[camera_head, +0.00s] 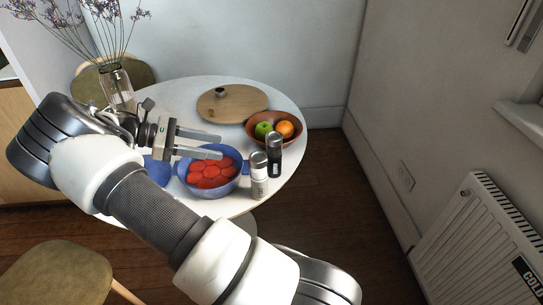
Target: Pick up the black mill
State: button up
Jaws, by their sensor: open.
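The black mill (274,158) stands upright near the right edge of the round white table, with a dark body and a grey top. A white mill (259,180) with a grey top stands just in front of it and to its left, close beside it. My gripper (220,146) is open and empty. Its two fingers point right, toward the black mill, with a gap between the fingertips and the mill. In the picture the fingers lie above and over the back rim of the blue pot.
A blue pot (240,182) with red contents sits left of the mills. A brown bowl (291,138) with a green apple (263,130) and an orange (285,129) is behind them. A round wooden board (243,104) lies farther back. A flower vase (116,88) stands left.

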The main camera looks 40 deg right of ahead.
jog(key=b, duration=0.2)
send_near(274, 156)
jog(key=d+f, duration=0.1)
jog(key=f, duration=0.1)
jog(key=w+d+f, duration=0.1)
jog(key=d+f, duration=0.1)
jog(key=shift+w+d+f, duration=0.1)
jog(key=shift+w+d, duration=0.05)
jog(key=shift+d, duration=0.15)
jog(key=b+x, duration=0.1)
jog(key=x, duration=0.1)
jog(key=b+x, duration=0.1)
jog(key=x, duration=0.2)
jog(key=shift+s+d, duration=0.25)
jog(key=shift+s, duration=0.1)
jog(key=c, duration=1)
